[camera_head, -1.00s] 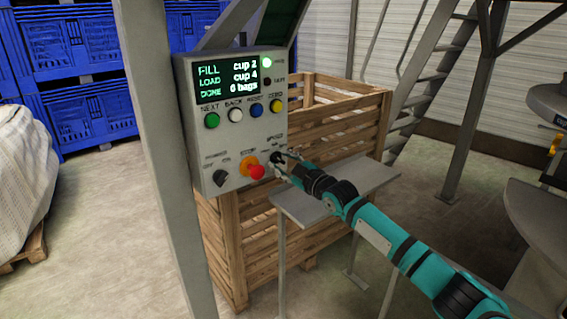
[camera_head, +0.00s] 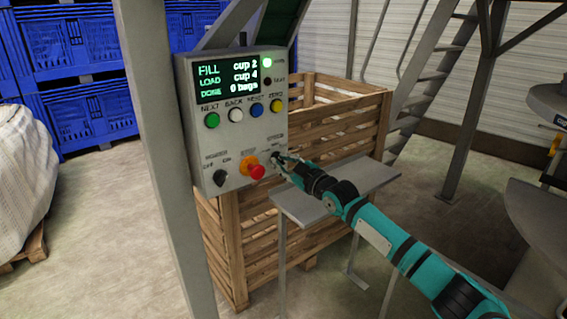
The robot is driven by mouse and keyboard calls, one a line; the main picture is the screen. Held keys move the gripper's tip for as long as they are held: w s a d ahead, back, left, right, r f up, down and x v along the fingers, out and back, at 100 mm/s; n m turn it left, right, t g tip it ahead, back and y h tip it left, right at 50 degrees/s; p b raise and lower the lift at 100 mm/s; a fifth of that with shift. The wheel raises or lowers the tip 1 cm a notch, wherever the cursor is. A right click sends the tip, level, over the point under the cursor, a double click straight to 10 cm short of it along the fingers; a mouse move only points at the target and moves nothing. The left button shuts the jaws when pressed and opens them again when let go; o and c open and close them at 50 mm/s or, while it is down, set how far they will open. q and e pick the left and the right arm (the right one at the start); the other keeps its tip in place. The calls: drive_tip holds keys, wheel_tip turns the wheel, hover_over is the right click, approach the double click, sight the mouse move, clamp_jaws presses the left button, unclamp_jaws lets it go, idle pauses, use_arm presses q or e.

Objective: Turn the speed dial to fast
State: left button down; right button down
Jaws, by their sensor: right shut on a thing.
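The speed dial (camera_head: 275,157) is a small black knob at the lower right of the grey control panel (camera_head: 222,150). My right gripper (camera_head: 280,159) is at the dial with its fingers shut on it. The fingers and arm hide part of the dial and its lettering, so I cannot tell which way its pointer faces. A green lamp (camera_head: 266,62) is lit beside the screen. My left gripper is not in view.
A red stop button (camera_head: 257,172) and another black knob (camera_head: 220,178) sit left of the dial. Several coloured buttons run above. A small grey shelf (camera_head: 345,188) lies under my right arm. A wooden crate (camera_head: 345,120) stands behind, and a steel post (camera_head: 160,150) at left.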

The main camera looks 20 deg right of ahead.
drive_tip(key=m, duration=0.4)
drive_tip(key=shift+f+m, duration=0.1)
drive_tip(key=shift+m, duration=0.2)
drive_tip(key=m, duration=0.3)
drive_tip(key=shift+m, duration=0.4)
drive_tip(key=m, duration=0.4)
drive_tip(key=shift+m+p, duration=0.55)
drive_tip(key=shift+m, duration=1.45)
drive_tip(key=c, duration=1.4)
unclamp_jaws()
drive_tip(key=v, duration=1.2)
